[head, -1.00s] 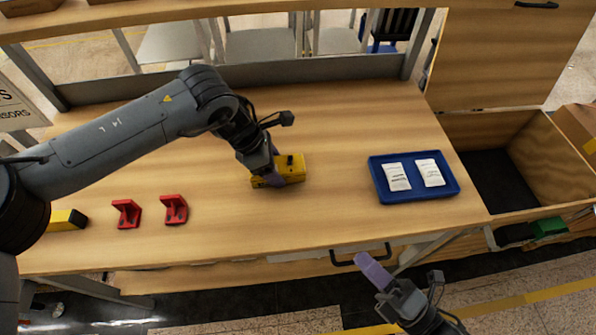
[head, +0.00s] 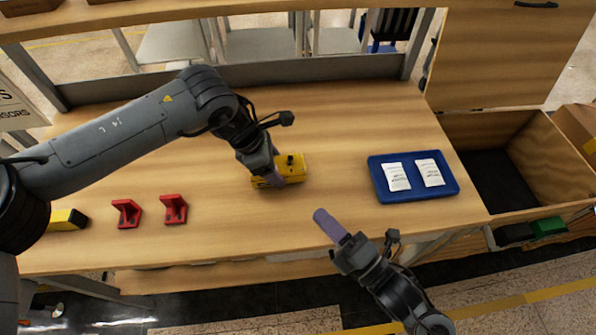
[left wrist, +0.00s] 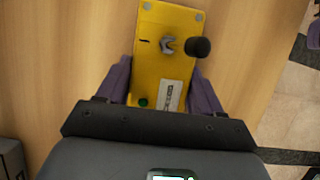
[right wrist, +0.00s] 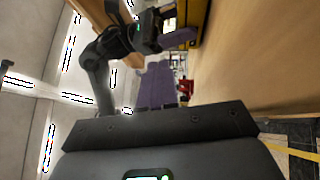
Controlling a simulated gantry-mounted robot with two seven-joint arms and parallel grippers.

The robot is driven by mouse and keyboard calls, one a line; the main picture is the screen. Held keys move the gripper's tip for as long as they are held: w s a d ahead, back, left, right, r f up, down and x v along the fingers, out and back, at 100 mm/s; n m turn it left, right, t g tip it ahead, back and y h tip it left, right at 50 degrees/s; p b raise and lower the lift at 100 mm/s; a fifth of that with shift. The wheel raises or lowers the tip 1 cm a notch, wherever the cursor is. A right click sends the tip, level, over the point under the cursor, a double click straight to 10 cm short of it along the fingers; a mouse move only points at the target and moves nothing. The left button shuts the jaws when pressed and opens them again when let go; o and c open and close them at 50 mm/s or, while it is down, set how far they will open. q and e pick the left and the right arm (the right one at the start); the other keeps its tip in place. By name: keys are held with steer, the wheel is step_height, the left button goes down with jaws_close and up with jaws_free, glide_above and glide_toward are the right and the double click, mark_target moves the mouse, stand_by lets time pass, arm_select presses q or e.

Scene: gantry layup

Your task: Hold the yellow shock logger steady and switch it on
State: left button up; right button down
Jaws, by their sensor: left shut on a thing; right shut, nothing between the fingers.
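The yellow shock logger (head: 293,170) lies on the wooden table, left of the blue tray. In the left wrist view the logger (left wrist: 165,50) shows a grey toggle or key-like part (left wrist: 168,44), a black knob (left wrist: 198,47), a green button (left wrist: 143,102) and a white label. My left gripper (head: 275,172) is shut on the logger, with one finger on each side of it. My right gripper (head: 322,216) is shut and empty, near the table's front edge, to the right of and nearer than the logger. Its fingers (right wrist: 160,82) are together in the right wrist view.
A blue tray (head: 414,196) with two white packets stands at the right. Two red brackets (head: 174,209) and a yellow-black object (head: 66,220) lie at the left. An open wooden drawer or bin (head: 530,135) is beyond the table's right edge. The table between logger and tray is clear.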

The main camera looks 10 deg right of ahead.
mark_target(290, 160)
steer(key=x, duration=0.9)
steer(key=shift+w+d+r, duration=0.1)
steer(key=shift+w+d, duration=0.05)
steer(key=shift+w, duration=0.35)
steer(key=shift+w+d+r, duration=0.1)
steer(key=shift+w, duration=0.4)
steer(key=shift+w+d+r, duration=0.15)
steer(key=shift+w+d, duration=0.05)
steer(key=shift+w, duration=0.55)
steer(key=shift+w+r+m+g+h, duration=0.2)
steer(key=shift+r+m+g+h, duration=0.1)
steer(key=shift+g, duration=0.1)
steer(key=shift+w+r+m+g+h, duration=0.4)
steer(key=shift+m+g, duration=0.1)
steer(key=shift+g, duration=0.1)
steer(key=shift+w+r, duration=0.35)
steer(key=shift+w, duration=0.15)
steer(key=shift+s, duration=0.1)
